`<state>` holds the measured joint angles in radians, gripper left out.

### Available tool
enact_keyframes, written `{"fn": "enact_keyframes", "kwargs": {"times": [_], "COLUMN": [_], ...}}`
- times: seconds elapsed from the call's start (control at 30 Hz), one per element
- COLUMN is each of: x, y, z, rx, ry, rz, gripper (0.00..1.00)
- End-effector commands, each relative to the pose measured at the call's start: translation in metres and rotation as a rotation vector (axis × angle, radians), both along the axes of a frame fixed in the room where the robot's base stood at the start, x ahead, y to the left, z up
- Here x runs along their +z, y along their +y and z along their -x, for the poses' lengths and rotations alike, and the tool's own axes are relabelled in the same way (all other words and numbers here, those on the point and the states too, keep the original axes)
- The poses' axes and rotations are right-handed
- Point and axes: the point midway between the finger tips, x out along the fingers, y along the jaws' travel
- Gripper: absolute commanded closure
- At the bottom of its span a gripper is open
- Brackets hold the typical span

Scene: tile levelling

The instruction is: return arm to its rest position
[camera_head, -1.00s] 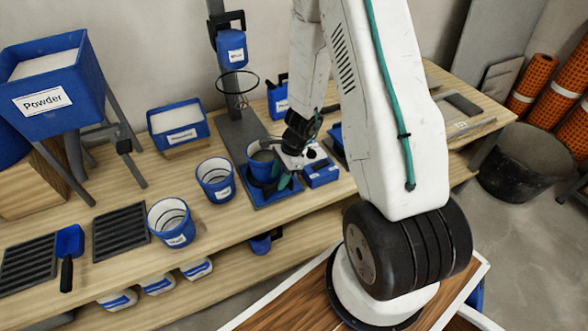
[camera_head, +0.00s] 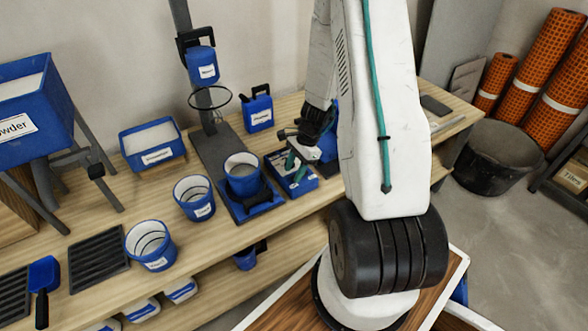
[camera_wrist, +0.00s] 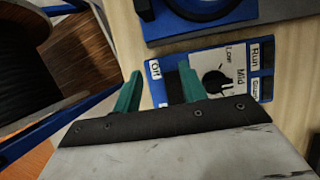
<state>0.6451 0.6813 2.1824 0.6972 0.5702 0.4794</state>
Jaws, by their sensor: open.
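My gripper (camera_head: 295,164) is open, with its two teal fingers apart and nothing seen between them. It hangs over a blue control box (camera_head: 309,181) on the bench, just right of the mixing stand. In the wrist view, my gripper (camera_wrist: 158,80) points toward the control box (camera_wrist: 262,88). The box has a dark knob and labels reading Off, Low, Mid and Run. Whether the fingers touch it cannot be told. My arm rises above and partly hides the bench's right side.
A blue bucket (camera_head: 242,175) with grey content stands on the stand's blue base. Two blue buckets (camera_head: 195,198) (camera_head: 150,246) stand to the left. A stand with a ring (camera_head: 211,99) rises behind. A black tub (camera_head: 495,157) and orange rolls (camera_head: 547,52) are at the right.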

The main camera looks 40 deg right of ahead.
Motion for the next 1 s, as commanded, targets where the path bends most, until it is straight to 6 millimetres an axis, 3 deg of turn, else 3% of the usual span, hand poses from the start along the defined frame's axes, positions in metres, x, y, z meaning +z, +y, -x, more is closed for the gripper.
{"fn": "enact_keyframes", "kwargs": {"times": [0.43,0.57,0.77,1.0], "x": [0.0,0.005,0.069,0.158], "y": [0.002,0.02,0.051,0.091], "z": [0.0,0.02,0.042,0.066], "rx": [0.017,0.151,0.454,0.824], "ry": [-0.005,0.008,-0.033,-0.09], "rz": [-0.005,-0.076,-0.121,-0.088], "gripper": [0.58,0.58,0.58,0.58]}}
